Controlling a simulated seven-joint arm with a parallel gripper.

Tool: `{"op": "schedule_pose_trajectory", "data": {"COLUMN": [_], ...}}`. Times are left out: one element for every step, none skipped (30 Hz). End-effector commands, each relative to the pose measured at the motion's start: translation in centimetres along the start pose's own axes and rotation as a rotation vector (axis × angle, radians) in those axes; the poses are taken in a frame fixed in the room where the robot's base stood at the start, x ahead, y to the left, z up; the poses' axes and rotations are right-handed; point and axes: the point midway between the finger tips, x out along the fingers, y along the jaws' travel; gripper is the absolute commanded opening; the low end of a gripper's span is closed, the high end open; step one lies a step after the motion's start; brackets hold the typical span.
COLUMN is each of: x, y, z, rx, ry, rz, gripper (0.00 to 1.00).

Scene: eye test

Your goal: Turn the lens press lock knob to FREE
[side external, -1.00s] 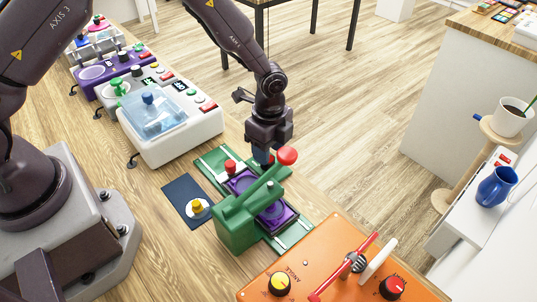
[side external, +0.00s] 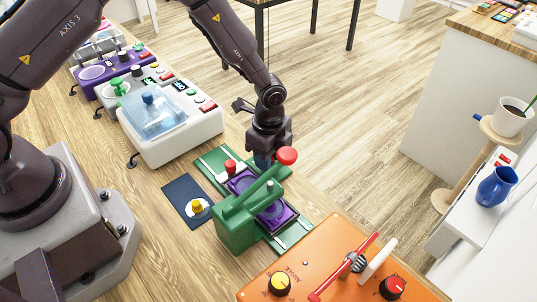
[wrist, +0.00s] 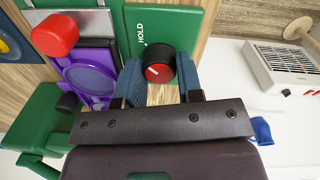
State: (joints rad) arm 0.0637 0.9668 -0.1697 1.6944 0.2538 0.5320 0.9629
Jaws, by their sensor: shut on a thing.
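The lock knob (wrist: 160,70) is black with a red face and a white pointer line. It sits on a green plate beside the word HOLD, and its pointer slants toward the upper left in the wrist view. My gripper (wrist: 159,78) is shut on the knob, with one blue fingertip on each side. The knob is hidden there. No FREE label can be made out.
A purple tray (side external: 280,221) lies under the press arm. A navy mat (side external: 178,191) with a yellow-topped piece is to the left. An orange panel (side external: 325,250) with knobs and a red lever stands in front. A white machine (side external: 180,145) with a clear blue cover is behind left.

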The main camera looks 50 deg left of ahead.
Motion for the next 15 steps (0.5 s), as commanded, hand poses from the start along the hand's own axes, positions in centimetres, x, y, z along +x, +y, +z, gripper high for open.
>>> {"op": "schedule_pose_trajectory", "data": {"x": [-0.06,-0.06,-0.06,-0.06,-0.07,-0.07,-0.07,-0.08,-0.08,-0.08,-0.09,-0.09,-0.10,-0.10,-0.10], "y": [-0.02,-0.02,-0.02,-0.03,-0.03,-0.03,-0.03,-0.02,-0.03,-0.03,-0.03,-0.03,-0.03,-0.04,-0.04], "z": [0.01,0.01,0.01,0.02,0.02,0.03,0.02,0.02,0.02,0.02,0.02,0.03,0.04,0.05,0.06], "rx": [-0.014,-0.024,-0.042,-0.057,-0.072,-0.098,-0.118,-0.141,-0.173,-0.196,-0.222,-0.259,-0.288,-0.316,-0.353], "ry": [0.000,0.001,0.001,0.002,0.002,0.003,0.004,0.005,0.006,0.007,0.008,0.009,0.010,0.011,0.011], "rz": [0.000,0.000,0.000,0.001,0.001,0.001,0.001,0.002,0.001,0.001,0.001,0.001,0.002,0.001,0.001], "gripper": [0.10,0.10,0.10,0.10,0.10,0.10,0.10,0.10,0.10,0.10,0.10,0.10,0.10,0.10,0.10]}}
